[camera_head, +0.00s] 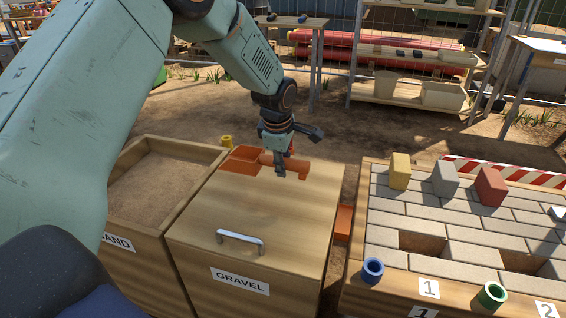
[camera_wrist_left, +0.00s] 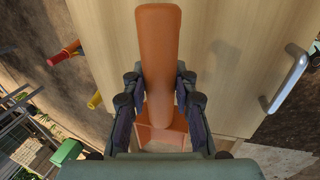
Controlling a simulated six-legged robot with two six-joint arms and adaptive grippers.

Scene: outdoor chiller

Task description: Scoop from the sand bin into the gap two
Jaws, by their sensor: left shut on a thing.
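My left gripper (camera_head: 281,172) is over the far part of the closed gravel bin lid. It is shut on the handle of an orange scoop (camera_head: 240,163); in the left wrist view the scoop's handle (camera_wrist_left: 158,50) lies between the fingers. The scoop is at the lid, but I cannot tell if it still touches it. The open sand bin (camera_head: 155,190), marked SAND, stands at the left, partly behind my arm. Gap two (camera_head: 520,262) is a dark opening in the paving at the right, by label 2 (camera_head: 547,310). My right gripper is not in view.
The gravel bin (camera_head: 230,280) has a metal lid handle (camera_head: 240,241). Gap one (camera_head: 422,243) is left of gap two. Yellow (camera_head: 400,171), grey (camera_head: 445,179) and red (camera_head: 491,186) blocks stand on the paving. Blue (camera_head: 372,270) and green (camera_head: 491,295) rings sit at its front edge.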

